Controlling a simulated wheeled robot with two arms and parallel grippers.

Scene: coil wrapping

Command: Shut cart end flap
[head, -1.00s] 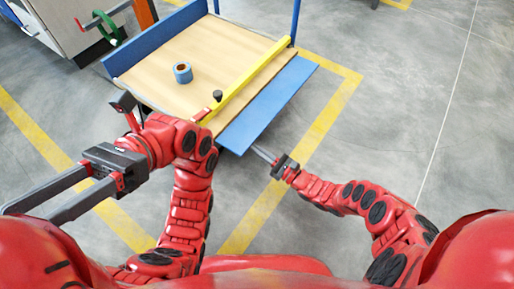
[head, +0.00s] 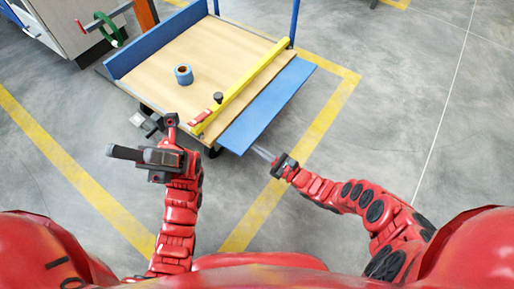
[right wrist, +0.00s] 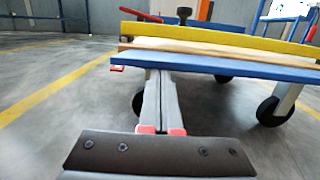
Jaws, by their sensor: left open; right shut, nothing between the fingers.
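The cart (head: 205,50) has a tan wooden deck. Its blue end flap (head: 268,106) lies folded outward, roughly level, along the near right side beyond a yellow bar (head: 240,85). My right gripper (head: 262,153) is shut and empty, just off the flap's near corner. In the right wrist view, its fingers (right wrist: 158,78) point toward the underside of the flap (right wrist: 220,68); I cannot tell whether they touch it. My left gripper (head: 125,153) is open and empty, left of the cart's near corner and apart from the flap.
A blue tape roll (head: 183,75) stands on the deck. A black knob (head: 218,97) and red handle (head: 201,116) sit by the yellow bar. A cabinet (head: 75,25) with a green ring stands at the upper left. The floor to the right is clear.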

